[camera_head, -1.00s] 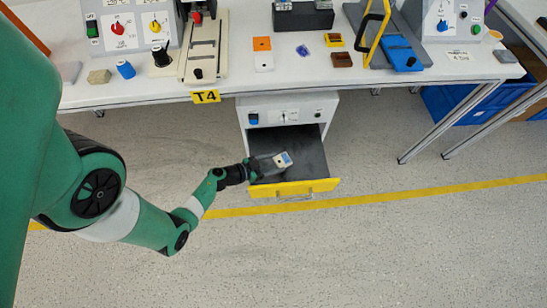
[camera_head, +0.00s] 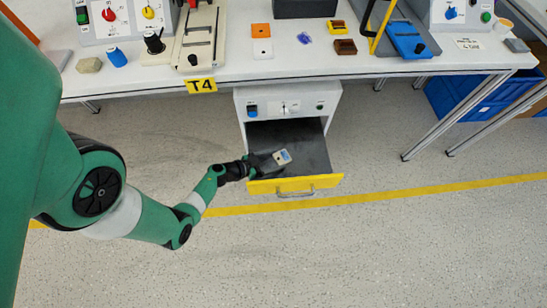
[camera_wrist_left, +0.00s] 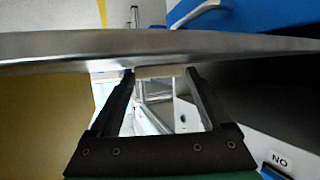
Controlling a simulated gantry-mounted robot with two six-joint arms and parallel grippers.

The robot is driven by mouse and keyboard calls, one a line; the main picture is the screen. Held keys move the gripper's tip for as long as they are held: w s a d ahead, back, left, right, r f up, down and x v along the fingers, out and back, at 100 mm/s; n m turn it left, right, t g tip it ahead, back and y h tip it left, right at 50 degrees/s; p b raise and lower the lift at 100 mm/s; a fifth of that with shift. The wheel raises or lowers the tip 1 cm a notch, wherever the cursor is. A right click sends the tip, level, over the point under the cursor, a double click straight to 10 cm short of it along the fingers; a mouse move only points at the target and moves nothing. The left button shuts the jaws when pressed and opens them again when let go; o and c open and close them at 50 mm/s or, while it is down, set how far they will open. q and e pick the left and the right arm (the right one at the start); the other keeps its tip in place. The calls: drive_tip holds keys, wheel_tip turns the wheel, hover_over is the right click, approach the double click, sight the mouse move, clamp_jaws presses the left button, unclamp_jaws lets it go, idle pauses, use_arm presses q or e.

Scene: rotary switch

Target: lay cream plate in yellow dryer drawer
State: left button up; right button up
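The yellow-fronted dryer drawer (camera_head: 318,183) is pulled out under the table, with a dark, flat inside. My left gripper (camera_head: 272,161) is over the front left part of the drawer. It is shut on the small cream plate (camera_head: 283,157), which carries a bluish mark in the head view. In the left wrist view the cream plate (camera_wrist_left: 160,72) spans between the two fingertips (camera_wrist_left: 160,76). I cannot tell whether the plate touches the drawer floor. My right gripper is not in view.
The dryer's white housing (camera_head: 288,103) with its blue switch stands behind the drawer. The table (camera_head: 330,67) overhangs it, with orange and white plates, a blue piece and several devices on top. A blue crate (camera_head: 470,97) is under the table at right. The floor in front is clear.

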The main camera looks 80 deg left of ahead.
use_arm(q)
drive_tip(key=shift+o, duration=1)
drive_tip(key=shift+r, duration=0.15)
drive_tip(key=p+v, duration=0.7)
drive_tip(key=v, duration=0.5)
drive_tip(key=shift+d+r, duration=0.1)
